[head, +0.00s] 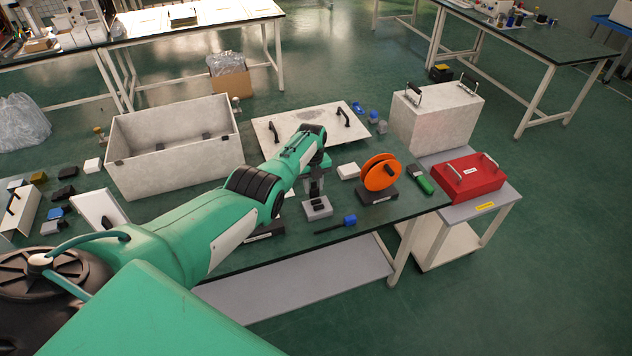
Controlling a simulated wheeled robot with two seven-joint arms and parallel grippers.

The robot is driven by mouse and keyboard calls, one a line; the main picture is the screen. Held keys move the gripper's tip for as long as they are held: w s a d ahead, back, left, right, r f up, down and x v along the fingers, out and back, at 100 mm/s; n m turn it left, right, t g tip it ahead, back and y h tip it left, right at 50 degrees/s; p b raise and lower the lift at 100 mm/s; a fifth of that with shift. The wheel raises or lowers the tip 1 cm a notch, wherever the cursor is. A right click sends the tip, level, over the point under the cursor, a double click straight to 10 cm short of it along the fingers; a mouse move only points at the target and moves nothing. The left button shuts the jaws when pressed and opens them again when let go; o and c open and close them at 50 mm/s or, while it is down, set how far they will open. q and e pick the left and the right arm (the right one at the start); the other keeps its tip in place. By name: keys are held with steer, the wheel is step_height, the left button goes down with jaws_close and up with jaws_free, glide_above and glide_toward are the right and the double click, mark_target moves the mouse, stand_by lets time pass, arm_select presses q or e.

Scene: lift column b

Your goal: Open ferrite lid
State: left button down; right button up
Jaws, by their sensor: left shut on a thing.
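My left gripper (316,186) points down over a small grey block (318,212) near the front edge of the dark bench. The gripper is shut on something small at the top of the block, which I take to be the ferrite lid. The fingers hide most of it, and I cannot tell whether it is lifted or still closed. Dark parts show on the block just below the fingertips. My right gripper is not in view.
An orange reel (381,173) on a dark stand is close on the right. A blue-handled tool (347,221) lies in front. A white open box (175,165) and a panel with two handles (268,131) are behind. A red case (468,179) is on a side cart.

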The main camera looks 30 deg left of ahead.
arm_select(q)
steer(key=shift+a+f, duration=0.1)
steer(key=shift+a, duration=0.05)
stand_by(0.4)
steer(key=c, duration=1.3)
jaws_free()
steer(key=shift+w, duration=0.1)
steer(key=shift+r, duration=0.4)
steer(key=r, duration=0.8)
steer(key=w+a+r, duration=0.1)
steer(key=r, duration=0.3)
steer(key=shift+a+r, duration=0.1)
steer(key=shift+r, duration=0.3)
